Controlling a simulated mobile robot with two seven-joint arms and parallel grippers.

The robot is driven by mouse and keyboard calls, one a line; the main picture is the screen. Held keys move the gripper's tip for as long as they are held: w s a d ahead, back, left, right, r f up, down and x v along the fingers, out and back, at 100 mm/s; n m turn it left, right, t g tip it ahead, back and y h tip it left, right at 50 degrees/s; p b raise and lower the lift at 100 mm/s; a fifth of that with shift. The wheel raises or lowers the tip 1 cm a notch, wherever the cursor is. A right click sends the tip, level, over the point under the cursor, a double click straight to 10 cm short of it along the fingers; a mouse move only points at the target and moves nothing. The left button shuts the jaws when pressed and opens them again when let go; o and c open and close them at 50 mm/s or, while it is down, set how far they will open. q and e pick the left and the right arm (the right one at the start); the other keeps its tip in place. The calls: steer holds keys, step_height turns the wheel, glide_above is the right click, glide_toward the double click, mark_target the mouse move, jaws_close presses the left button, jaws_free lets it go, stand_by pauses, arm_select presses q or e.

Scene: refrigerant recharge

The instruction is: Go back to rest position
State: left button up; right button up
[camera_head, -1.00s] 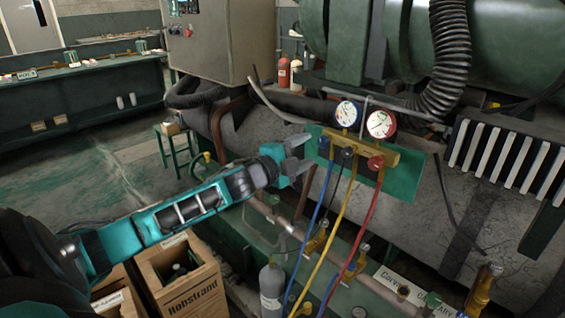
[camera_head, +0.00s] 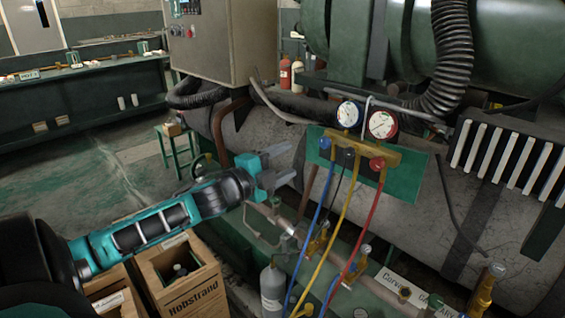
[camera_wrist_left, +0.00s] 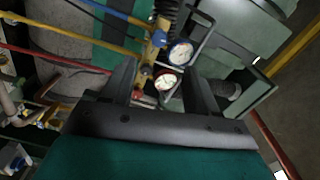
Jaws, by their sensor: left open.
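My left gripper (camera_head: 279,167) is open and empty in the head view, held in the air left of the gauge manifold. In the left wrist view its two dark fingers (camera_wrist_left: 163,85) stand apart with the gauges seen beyond them. The manifold (camera_head: 362,150) is brass, with two round gauges, a blue knob and a red knob, on a green plate. It also shows in the left wrist view (camera_wrist_left: 157,42). Blue, yellow and red hoses hang down from it. My right gripper is not in view.
Wooden crates (camera_head: 190,286) stand below my left arm. A grey cylinder (camera_head: 272,287) stands right of them. A large grey tank (camera_head: 420,205) lies behind the manifold. A green stool (camera_head: 176,145) and a bench (camera_head: 80,95) stand farther back, with open floor between.

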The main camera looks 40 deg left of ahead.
arm_select(q)
steer(key=s+d+f+n+g, duration=0.2)
steer(key=s+d+f+n, duration=0.25)
steer(key=f, duration=0.55)
steer(key=s+d+f+n+g, duration=0.25)
steer(key=s+d+f, duration=0.3)
steer(key=f, duration=0.45)
steer(key=s+d+f+n+g, duration=0.1)
steer(key=s+d+f+n, duration=0.2)
steer(key=d, duration=0.4)
steer(key=s+d+f+n+g+h, duration=0.1)
steer(key=s+d+f+n, duration=0.2)
steer(key=s+d, duration=0.3)
steer(key=shift+s+d+f+n+g, duration=0.3)
steer(key=shift+d+f+n+g, duration=0.1)
steer(key=shift+f, duration=0.45)
steer(key=shift+a, duration=0.1)
